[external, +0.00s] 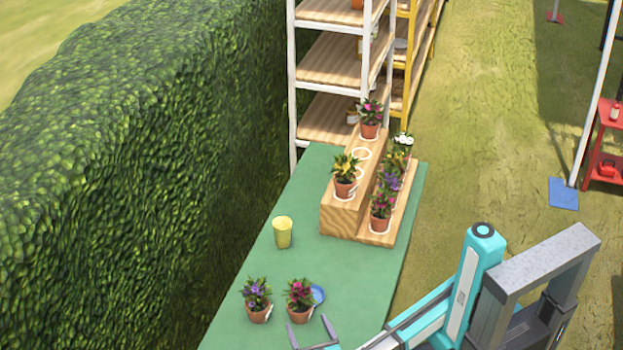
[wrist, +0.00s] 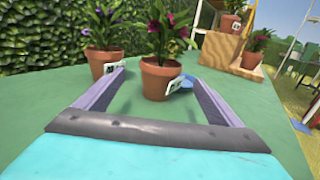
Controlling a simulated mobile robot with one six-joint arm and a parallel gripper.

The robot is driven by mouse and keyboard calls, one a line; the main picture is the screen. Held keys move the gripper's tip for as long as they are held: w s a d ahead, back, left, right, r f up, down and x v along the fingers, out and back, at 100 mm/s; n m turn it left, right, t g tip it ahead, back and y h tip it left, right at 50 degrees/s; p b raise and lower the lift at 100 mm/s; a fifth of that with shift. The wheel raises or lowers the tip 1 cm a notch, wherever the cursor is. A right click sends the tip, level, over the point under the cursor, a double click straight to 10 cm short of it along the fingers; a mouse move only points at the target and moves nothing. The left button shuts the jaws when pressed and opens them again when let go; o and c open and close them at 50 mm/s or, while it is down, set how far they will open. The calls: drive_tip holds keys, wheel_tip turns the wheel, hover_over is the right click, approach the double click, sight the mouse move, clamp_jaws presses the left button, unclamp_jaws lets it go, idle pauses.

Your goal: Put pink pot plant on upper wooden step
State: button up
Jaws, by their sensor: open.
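A pink-flowered plant in a terracotta pot (external: 299,301) stands upright on the green table, beside a blue dish. In the wrist view the pot (wrist: 157,80) is straight ahead, seen between my fingertips. My gripper (external: 311,333) is open and empty, with its fingers spread towards this pot; they show on both sides in the wrist view (wrist: 160,88). I cannot tell whether a finger touches it. The upper wooden step (external: 340,215) is farther back on the table. It holds a yellow-flowered pot (external: 344,184) and a pink-flowered pot (external: 369,129), with white rings between them.
A purple-flowered pot (external: 258,310) stands close left of the pink one. A yellow cup (external: 283,232) is between these pots and the steps. The lower step (external: 376,238) holds several potted plants. A hedge (external: 120,170) borders the left; shelves (external: 335,60) stand behind.

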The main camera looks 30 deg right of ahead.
sight(296, 297)
drive_tip(key=b, duration=0.4)
drive_tip(key=shift+w+f+b, duration=0.1)
drive_tip(key=shift+f+b, duration=0.05)
drive_tip(key=shift+b, duration=0.25)
drive_tip(key=shift+r+b, duration=0.45)
drive_tip(key=shift+b, duration=0.2)
drive_tip(key=shift+w, duration=0.1)
drive_tip(key=shift+w+d+b, duration=0.1)
drive_tip(key=shift+w+d, duration=0.15)
drive_tip(key=shift+w, duration=1.15)
drive_tip(key=shift+w+d+b, duration=0.15)
drive_tip(key=shift+w+d, duration=0.05)
drive_tip(key=shift+w, duration=1.2)
drive_tip(key=shift+w+d+b, duration=0.1)
drive_tip(key=shift+w+d, duration=0.15)
drive_tip(key=shift+w, duration=1.15)
drive_tip(key=shift+w+d+b, duration=0.15)
drive_tip(key=shift+w+d, duration=0.1)
drive_tip(key=shift+w, duration=1.05)
drive_tip(key=shift+w+d+b, duration=0.15)
drive_tip(key=shift+w+d, duration=0.1)
drive_tip(key=shift+w, duration=1)
drive_tip(key=c, duration=1.6)
